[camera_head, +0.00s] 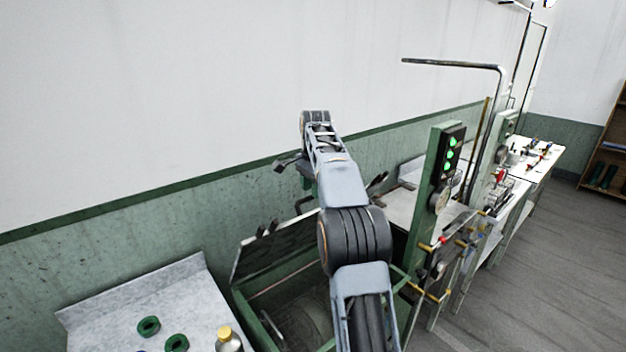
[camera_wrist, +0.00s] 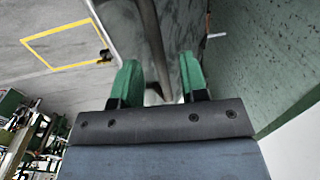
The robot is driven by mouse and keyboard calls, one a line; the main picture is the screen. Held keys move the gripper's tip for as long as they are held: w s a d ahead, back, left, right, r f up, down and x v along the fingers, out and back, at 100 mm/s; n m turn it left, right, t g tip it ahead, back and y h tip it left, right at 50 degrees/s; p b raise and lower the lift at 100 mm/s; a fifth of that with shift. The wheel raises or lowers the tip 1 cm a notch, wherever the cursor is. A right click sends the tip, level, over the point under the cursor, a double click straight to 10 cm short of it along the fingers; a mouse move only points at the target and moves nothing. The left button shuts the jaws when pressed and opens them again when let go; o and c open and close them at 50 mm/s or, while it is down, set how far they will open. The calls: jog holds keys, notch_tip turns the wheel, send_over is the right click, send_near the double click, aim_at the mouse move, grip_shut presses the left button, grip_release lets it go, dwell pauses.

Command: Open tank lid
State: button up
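The green tank (camera_head: 262,325) stands in the lower middle of the head view, partly behind my arm. Its lid (camera_head: 272,250) is a dark panel with a pale edge, tilted up at the wall side. The tank's inside shows below it. My arm crosses in front and hides the lid's right end. In the wrist view my gripper (camera_wrist: 160,78) has its two green fingers apart. A dark narrow bar runs in the gap beyond them, and I cannot tell whether it belongs to the lid. No hold on anything shows.
A grey table (camera_head: 130,310) with green rings (camera_head: 149,326) and a gold-capped bottle (camera_head: 228,340) stands left of the tank. A green post with lit green lamps (camera_head: 452,147) stands right of my arm. Farther right are more benches; the floor at the right is clear.

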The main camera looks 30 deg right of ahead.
jog(key=shift+s+r, duration=0.15)
jog(key=shift+r, duration=2.15)
jog(key=shift+c, duration=0.5)
